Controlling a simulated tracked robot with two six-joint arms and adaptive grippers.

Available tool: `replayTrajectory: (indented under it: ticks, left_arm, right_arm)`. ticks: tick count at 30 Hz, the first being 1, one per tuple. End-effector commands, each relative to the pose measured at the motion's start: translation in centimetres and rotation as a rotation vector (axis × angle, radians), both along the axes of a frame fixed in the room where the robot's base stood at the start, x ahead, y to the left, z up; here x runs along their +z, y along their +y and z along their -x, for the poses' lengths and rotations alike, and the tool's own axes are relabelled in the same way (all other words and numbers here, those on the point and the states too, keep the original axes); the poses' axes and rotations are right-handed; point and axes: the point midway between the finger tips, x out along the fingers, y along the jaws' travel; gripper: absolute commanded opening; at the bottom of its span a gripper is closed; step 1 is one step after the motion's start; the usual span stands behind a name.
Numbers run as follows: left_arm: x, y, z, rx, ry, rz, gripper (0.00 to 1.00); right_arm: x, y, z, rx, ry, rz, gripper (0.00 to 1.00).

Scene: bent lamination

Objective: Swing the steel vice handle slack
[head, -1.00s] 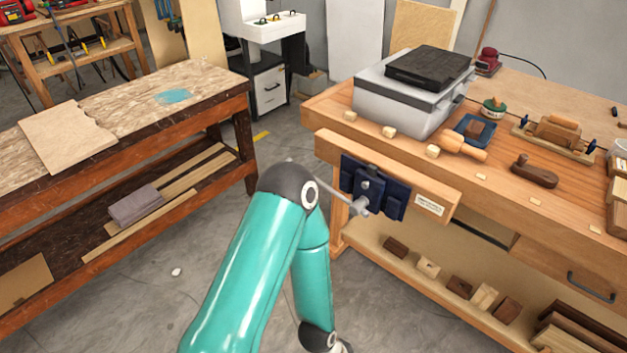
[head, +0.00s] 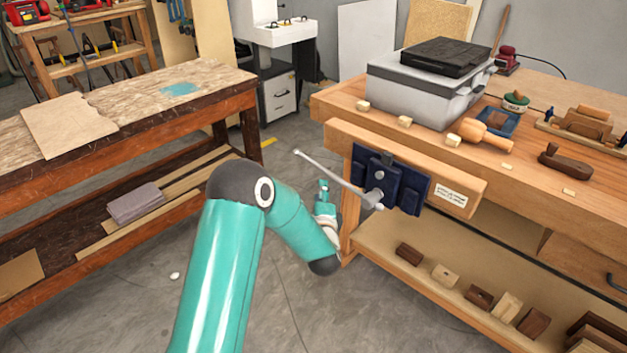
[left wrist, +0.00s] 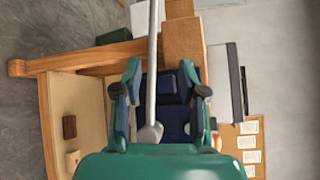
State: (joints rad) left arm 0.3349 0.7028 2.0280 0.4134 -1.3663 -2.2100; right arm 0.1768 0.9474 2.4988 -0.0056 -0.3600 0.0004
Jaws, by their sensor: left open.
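The steel vice handle (head: 335,174) is a thin grey rod with a small knob at its end. It slants up and left from the hub of the dark blue vice (head: 409,190) on the bench's front left. My left gripper (head: 323,187) is open, below the handle and left of the vice, partly behind my forearm. In the left wrist view the open fingers of my left gripper (left wrist: 160,80) frame the handle (left wrist: 152,70), which lies between them in the picture. I cannot tell whether they touch it. My right gripper is out of view.
The vice's wooden jaw (head: 345,140) sticks out along the workbench (head: 590,165). Wood blocks (head: 445,275) lie on the bench's lower shelf. A second bench (head: 140,110) stands at the left, with open concrete floor between the two.

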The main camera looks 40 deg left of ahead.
Motion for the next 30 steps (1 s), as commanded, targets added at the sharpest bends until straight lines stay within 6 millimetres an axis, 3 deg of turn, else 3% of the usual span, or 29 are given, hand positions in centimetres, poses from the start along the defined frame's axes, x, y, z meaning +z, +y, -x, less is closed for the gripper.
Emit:
replayTrajectory:
  ticks: [1, 3, 11, 30]
  left_arm:
    - [-0.9, 0.7, 0.3, 0.012, -0.007, -0.004, 0.41]
    - [-1.1, 1.3, 0.5, 0.022, -0.010, -0.004, 0.41]
    - [-1.2, 2.7, -0.6, 0.026, -0.009, -0.002, 0.41]
    - [-2.1, 10.7, -8.7, 0.024, -0.006, -0.003, 0.41]
  right_arm:
    - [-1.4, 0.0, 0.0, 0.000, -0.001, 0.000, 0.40]
    - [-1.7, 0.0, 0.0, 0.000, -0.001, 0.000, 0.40]
    - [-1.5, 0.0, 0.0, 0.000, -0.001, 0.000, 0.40]
    - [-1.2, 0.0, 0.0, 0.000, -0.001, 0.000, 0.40]
